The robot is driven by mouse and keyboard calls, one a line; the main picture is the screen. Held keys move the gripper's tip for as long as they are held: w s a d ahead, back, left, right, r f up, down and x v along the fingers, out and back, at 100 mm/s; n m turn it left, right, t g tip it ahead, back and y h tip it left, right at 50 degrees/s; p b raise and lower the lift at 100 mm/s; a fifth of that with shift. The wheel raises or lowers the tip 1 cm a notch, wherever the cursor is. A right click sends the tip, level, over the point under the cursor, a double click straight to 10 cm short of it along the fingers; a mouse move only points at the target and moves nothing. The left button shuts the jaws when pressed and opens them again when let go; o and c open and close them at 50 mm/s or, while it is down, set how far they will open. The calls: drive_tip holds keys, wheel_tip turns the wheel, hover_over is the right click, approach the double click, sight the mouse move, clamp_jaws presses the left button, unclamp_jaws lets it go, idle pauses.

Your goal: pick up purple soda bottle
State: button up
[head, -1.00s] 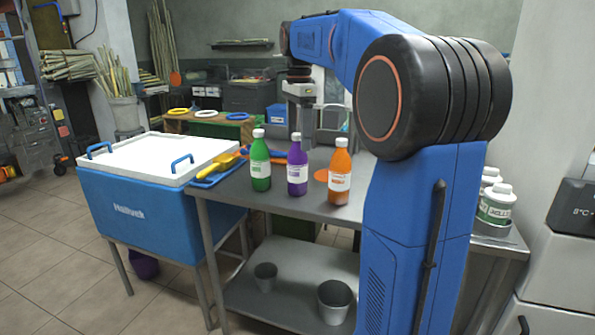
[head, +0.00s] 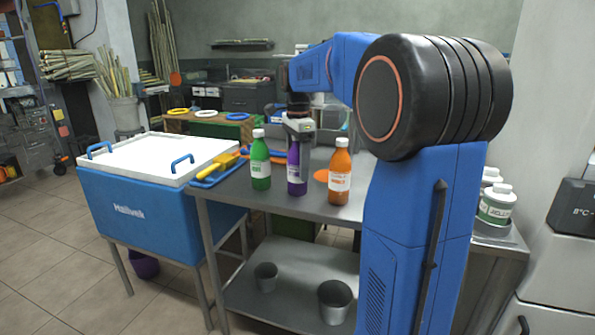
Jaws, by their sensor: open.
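The purple soda bottle (head: 297,172) stands upright on the metal table, between a green bottle (head: 260,162) on its left and an orange bottle (head: 340,172) on its right. My gripper (head: 299,136) is open and points down at the top of the purple bottle. Its lower end overlaps the bottle's cap and neck, which are hidden. I cannot tell whether the jaws touch the bottle.
The metal table (head: 310,208) has a lower shelf with two metal buckets (head: 335,302). A blue cooler (head: 140,210) with a white lid stands at the left. White jars (head: 495,204) stand at the right.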

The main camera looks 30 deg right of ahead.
drive_tip(key=c, duration=1.5)
